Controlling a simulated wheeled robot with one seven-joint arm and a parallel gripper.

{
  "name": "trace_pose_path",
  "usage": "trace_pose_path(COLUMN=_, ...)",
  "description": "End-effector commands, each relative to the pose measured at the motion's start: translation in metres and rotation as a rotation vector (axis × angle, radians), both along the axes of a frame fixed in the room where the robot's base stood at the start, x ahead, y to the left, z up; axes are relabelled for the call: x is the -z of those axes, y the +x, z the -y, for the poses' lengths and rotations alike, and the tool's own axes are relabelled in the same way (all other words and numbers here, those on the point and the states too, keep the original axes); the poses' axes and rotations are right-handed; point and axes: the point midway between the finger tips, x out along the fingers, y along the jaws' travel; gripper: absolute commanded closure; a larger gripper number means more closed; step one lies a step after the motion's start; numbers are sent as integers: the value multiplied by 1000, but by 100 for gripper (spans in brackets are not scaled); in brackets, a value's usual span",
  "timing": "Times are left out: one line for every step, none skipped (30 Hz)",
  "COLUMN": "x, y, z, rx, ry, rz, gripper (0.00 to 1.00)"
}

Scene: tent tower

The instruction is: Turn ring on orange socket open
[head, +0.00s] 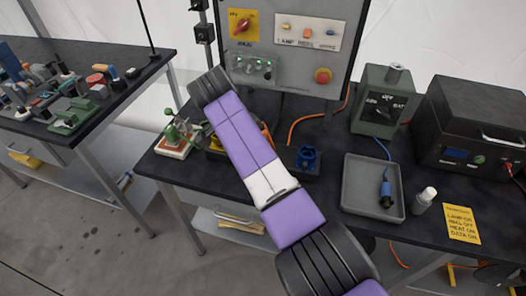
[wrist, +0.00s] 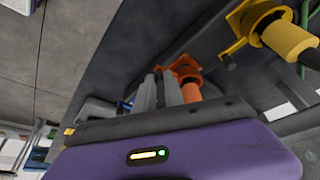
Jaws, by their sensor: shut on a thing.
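The orange socket (wrist: 187,72) shows in the wrist view just beyond my fingers, with an orange cylindrical part (wrist: 191,92) below it. My gripper (wrist: 164,82) has its grey fingers up against the orange socket and is shut on its ring; the fingers partly hide the ring, and how far it is turned cannot be told. In the head view my arm covers the gripper and most of the socket; only a sliver of orange (head: 265,133) shows beside the arm.
A yellow socket with a yellow plug (wrist: 287,39) is close on the right in the wrist view. A blue socket (head: 308,158) stands right of my arm. A grey tray (head: 352,204) holds a blue plug (head: 386,194). A control panel (head: 290,45) rises behind.

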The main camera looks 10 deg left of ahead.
Motion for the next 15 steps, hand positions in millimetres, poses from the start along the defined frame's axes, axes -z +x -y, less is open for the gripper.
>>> trace_pose_path(x=1, y=0, z=-4, rx=27, ry=0, rz=2, gripper=100)
trace_pose_path(x=1, y=0, z=-5, rx=43, ry=1, rz=1, gripper=100)
trace_pose_path(x=1, y=0, z=-6, rx=63, ry=1, rz=1, gripper=100)
trace_pose_path(x=1, y=0, z=-7, rx=77, ry=1, rz=1, gripper=100)
trace_pose_path(x=1, y=0, z=-8, rx=90, ry=1, rz=2, gripper=100)
trace_pose_path(x=1, y=0, z=-8, rx=106, ry=1, rz=1, gripper=100)
trace_pose_path(x=1, y=0, z=-9, rx=116, ry=1, rz=1, gripper=100)
trace_pose_path(x=1, y=1, z=-10, rx=125, ry=1, rz=1, gripper=100)
trace_pose_path(x=0, y=1, z=-10, rx=136, ry=2, rz=2, gripper=100)
trace_pose_path(x=0, y=1, z=-10, rx=144, ry=2, rz=2, gripper=100)
trace_pose_path(x=0, y=1, z=-11, rx=149, ry=2, rz=2, gripper=100)
trace_pose_path(x=0, y=1, z=-11, rx=155, ry=2, rz=2, gripper=100)
trace_pose_path(x=0, y=1, z=-11, rx=159, ry=1, rz=2, gripper=100)
trace_pose_path(x=0, y=1, z=-11, rx=162, ry=1, rz=2, gripper=100)
trace_pose_path(x=0, y=1, z=-12, rx=166, ry=1, rz=3, gripper=100)
